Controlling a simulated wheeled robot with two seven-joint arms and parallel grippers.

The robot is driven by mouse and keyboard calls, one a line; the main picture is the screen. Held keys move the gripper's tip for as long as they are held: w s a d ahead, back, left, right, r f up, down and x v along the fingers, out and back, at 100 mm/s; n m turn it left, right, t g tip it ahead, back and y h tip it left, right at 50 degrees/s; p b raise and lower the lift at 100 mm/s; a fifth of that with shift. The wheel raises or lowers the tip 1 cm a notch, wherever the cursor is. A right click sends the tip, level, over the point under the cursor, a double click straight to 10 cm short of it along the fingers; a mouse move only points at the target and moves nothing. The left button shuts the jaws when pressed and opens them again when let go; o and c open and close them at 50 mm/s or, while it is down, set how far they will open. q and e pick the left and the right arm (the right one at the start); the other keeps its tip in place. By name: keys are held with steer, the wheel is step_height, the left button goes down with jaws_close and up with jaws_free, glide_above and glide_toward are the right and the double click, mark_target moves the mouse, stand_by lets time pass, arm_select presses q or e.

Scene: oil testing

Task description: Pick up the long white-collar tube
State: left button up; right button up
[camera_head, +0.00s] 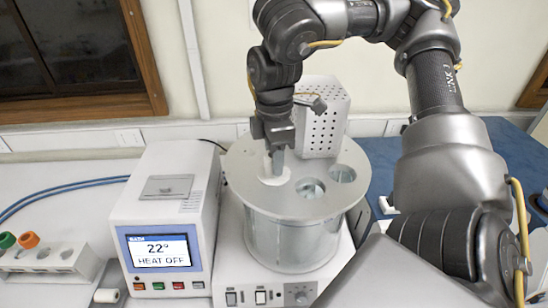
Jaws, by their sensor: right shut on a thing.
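My left gripper is not in view.
Two open round holes (310,188) (342,173) are in the lid. A perforated metal box (320,115) stands behind. The control unit (165,220) reads 22° and HEAT OFF. A rack with green and orange caps (28,240) stands at far left.

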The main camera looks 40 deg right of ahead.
steer(key=c, duration=0.4)
steer(key=shift+o, duration=0.2)
steer(key=shift+r, duration=0.8)
step_height(320, 180, up, 17)
steer(key=w+a+b, duration=0.3)
steer(key=w+a, duration=0.8)
steer(key=a, duration=0.3)
steer(key=shift+w+f, duration=0.3)
steer(key=shift+w, duration=0.05)
steer(key=shift+s, duration=0.1)
